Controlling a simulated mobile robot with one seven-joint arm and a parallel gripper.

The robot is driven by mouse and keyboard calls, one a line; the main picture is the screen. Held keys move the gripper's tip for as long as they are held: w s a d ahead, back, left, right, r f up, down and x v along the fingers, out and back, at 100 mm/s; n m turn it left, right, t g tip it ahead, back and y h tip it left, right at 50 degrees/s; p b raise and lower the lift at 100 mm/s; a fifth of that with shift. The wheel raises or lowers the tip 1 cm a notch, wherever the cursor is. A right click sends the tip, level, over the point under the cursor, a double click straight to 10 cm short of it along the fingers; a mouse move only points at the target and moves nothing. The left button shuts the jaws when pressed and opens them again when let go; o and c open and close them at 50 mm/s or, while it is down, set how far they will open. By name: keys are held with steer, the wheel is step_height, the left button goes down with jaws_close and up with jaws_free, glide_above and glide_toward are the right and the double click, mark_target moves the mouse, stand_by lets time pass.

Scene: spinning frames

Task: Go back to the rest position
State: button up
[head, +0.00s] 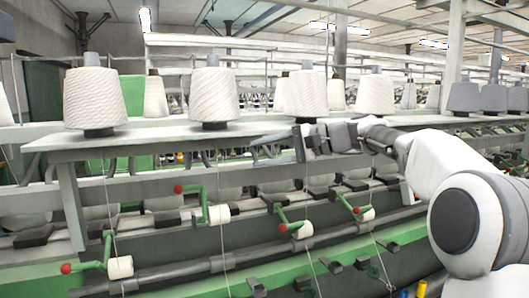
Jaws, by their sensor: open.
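My gripper (305,143) is in the middle of the head view, at the end of my white and grey arm that reaches in from the right. It is in front of the edge of the upper shelf, below a white yarn cone (306,95). Its jaws are open, and I see nothing held between them. My arm's large white joint fills the lower right of the view.
Several white yarn cones, one at the left (94,97), stand on the long shelf (150,141). Below are green levers with red knobs (179,189) and small white rolls (219,214) along the machine. Grey cones (463,97) stand at the right. Thin threads hang down in front.

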steer(key=s+d+f+n+h+b, duration=0.1)
steer(key=s+f+n+h+b, duration=0.15)
steer(key=s+f+h, duration=0.55)
steer(key=s+d+f+n+h+b, duration=0.1)
steer(key=s+d+f+h, duration=0.1)
steer(key=s+d+f, duration=0.3)
steer(key=s+d+f+n+t+h+b, duration=0.1)
steer(key=s+d+f+h+b, duration=0.1)
steer(key=s+d+f, duration=0.4)
steer(key=s+d+f+n+h+b, duration=0.1)
steer(key=s+d+f, duration=0.5)
steer(key=s, duration=1.1)
step_height(320, 180, down, 4)
steer(key=shift+d+r+n+t+h+b, duration=0.15)
steer(key=shift+n+t+h+b, duration=0.3)
steer(key=shift+h, duration=0.25)
